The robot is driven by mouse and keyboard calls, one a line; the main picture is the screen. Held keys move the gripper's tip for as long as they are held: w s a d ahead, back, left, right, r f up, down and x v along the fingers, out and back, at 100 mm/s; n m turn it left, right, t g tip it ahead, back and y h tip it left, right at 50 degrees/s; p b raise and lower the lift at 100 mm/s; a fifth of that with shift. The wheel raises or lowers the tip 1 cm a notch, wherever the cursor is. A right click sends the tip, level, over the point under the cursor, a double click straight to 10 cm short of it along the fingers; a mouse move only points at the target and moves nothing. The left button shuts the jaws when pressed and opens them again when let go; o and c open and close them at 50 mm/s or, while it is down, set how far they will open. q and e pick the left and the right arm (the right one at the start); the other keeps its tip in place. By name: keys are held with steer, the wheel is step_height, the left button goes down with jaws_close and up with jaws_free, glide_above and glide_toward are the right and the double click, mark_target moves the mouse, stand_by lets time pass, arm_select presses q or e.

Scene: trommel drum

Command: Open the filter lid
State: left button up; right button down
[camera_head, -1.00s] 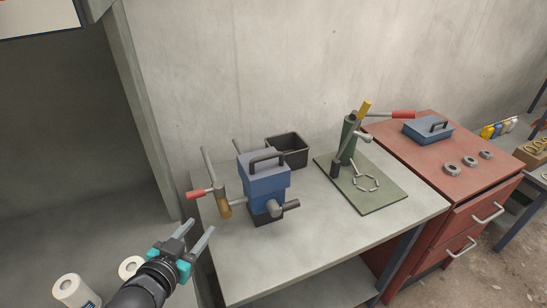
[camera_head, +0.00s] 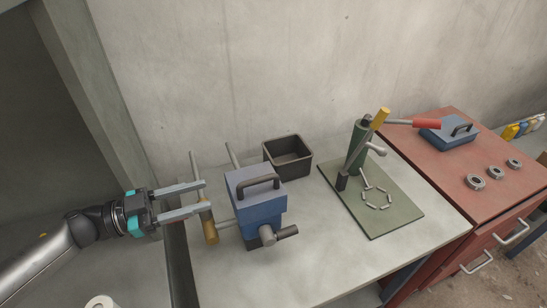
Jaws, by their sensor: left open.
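The filter is a blue box (camera_head: 258,208) on the grey bench, its lid on top with a dark arched handle (camera_head: 258,181). Grey pipe stubs (camera_head: 281,234) stick out low at its front. Left of it stand a thin grey rod (camera_head: 194,171) and a brass-coloured cylinder (camera_head: 209,226). My left gripper (camera_head: 207,195) is open, its fingers pointing right toward the blue box at the rod and cylinder. I cannot tell whether they touch. The red grip there is not visible now. My right gripper is not in view.
A dark open bin (camera_head: 288,157) stands behind the box. A red cabinet (camera_head: 455,148) holds a blue lidded box (camera_head: 447,134) and several rings. The bench front is clear.

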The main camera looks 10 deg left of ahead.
mark_target(273, 176)
arm_select(q)
steer(key=x, duration=0.3)
steer(key=shift+d+r, duration=0.2)
steer(key=shift+d, duration=0.25)
steer(key=p+x, duration=0.1)
steer(key=x, duration=0.9)
steer(key=shift+w+d+f, duration=0.1)
steer(key=shift+w+d, duration=0.25)
steer(key=shift+d, duration=0.1)
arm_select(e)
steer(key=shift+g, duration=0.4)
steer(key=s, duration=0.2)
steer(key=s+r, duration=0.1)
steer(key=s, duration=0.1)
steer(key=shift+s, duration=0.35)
arm_select(q)
jaws_close()
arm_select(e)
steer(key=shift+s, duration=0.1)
